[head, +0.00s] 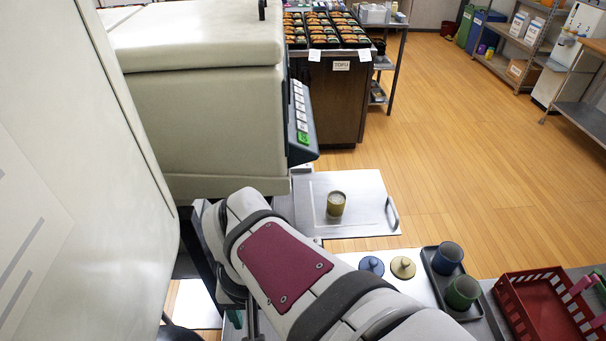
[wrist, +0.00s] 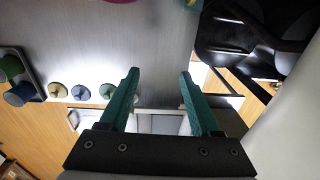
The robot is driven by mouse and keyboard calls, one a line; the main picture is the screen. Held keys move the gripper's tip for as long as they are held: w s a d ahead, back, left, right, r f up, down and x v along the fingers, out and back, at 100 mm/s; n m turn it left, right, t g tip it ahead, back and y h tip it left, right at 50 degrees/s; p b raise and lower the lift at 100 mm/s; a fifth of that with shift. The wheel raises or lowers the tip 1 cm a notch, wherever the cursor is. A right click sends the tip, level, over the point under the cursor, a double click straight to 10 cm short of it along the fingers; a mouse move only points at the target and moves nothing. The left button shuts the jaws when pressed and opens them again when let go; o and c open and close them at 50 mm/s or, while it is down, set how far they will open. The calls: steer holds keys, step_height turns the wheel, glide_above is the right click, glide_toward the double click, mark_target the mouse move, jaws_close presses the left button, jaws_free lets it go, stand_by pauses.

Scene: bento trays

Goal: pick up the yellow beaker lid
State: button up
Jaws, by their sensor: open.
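The yellow beaker lid (head: 403,268) is a tan-yellow disc with a knob, lying on the light counter beside the dark tray. In the wrist view the yellow lid (wrist: 57,90) is left of my gripper. A blue lid (head: 371,265) lies beside it; the blue lid (wrist: 81,92) and a green lid (wrist: 107,90) continue the row toward my gripper. My gripper (wrist: 158,77) is open, with two green fingers apart and nothing between them. It is clear of the yellow lid. In the head view my arm hides the gripper and the green lid.
A dark tray (head: 438,293) holds a blue beaker (head: 447,258) and a green beaker (head: 462,292). A red crate (head: 507,303) stands to the right. A yellowish beaker (head: 336,204) stands on a metal plate (head: 365,226). A large pale machine (head: 205,120) is at left.

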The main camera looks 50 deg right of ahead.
steer(key=w+d+f+m+h, duration=0.1)
steer(key=d+m, duration=0.3)
steer(key=d, duration=0.6)
steer(key=m+g+h, duration=0.1)
steer(key=m+h, duration=0.3)
steer(key=m, duration=0.2)
glide_toward(406, 261)
steer(key=f, duration=0.1)
steer(key=d+f, duration=0.1)
steer(key=f, duration=0.1)
steer(key=shift+w+d+y, duration=0.1)
steer(key=shift+d+y, duration=0.2)
steer(key=x, duration=0.5)
steer(key=shift+d, duration=0.15)
jaws_close()
